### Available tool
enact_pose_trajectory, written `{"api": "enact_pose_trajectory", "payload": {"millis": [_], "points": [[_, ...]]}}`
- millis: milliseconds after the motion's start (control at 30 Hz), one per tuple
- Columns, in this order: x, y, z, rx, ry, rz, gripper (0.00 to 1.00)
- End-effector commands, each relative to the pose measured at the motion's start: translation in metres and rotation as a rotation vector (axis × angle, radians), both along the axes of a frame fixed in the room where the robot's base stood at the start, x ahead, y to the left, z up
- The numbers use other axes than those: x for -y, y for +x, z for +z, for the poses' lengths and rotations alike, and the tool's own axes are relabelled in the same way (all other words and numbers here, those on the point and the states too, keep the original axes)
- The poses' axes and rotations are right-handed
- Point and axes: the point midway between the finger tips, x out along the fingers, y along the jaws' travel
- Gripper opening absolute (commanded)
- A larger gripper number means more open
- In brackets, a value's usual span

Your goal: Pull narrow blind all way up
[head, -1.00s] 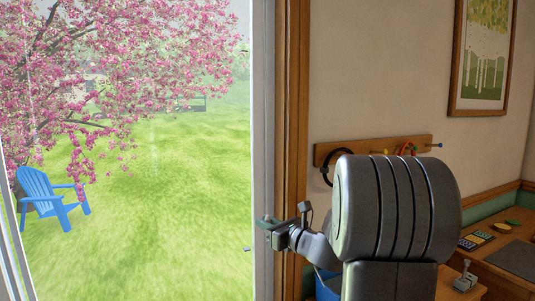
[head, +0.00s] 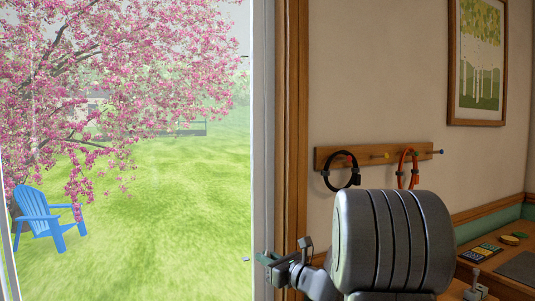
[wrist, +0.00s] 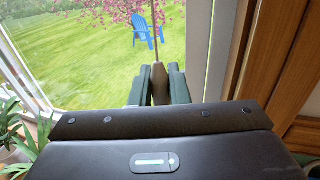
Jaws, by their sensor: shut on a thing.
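My gripper (head: 264,257) is low at the right edge of the window in the head view, beside the window frame. In the wrist view its two dark green fingers (wrist: 160,88) are closed around a tan cord end or pull (wrist: 160,82). A thin cord (wrist: 155,35) runs up from it in front of the glass and out of the top of the view. The blind's slats or fabric do not show in either view, and the visible part of the window (head: 150,190) is uncovered. The cord is too thin to make out in the head view.
The window frame (head: 264,120) and wooden trim (head: 292,110) stand right beside my gripper. A peg rail (head: 375,155) with two hanging loops is on the wall to the right. A desk (head: 480,265) is at lower right. Green plants (wrist: 25,140) show at lower left in the wrist view.

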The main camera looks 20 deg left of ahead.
Motion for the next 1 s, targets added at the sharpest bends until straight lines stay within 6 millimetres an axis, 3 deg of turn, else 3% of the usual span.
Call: {"api": "enact_pose_trajectory", "payload": {"millis": [33,233,667,1000], "points": [[0.000,0.000,-0.018,-0.003,-0.003,0.000,0.00],[0.001,0.000,-0.049,-0.004,-0.003,-0.001,0.00],[0.000,0.000,-0.054,-0.002,-0.001,0.000,0.00],[0.000,0.000,-0.103,-0.004,-0.002,0.001,0.00]]}}
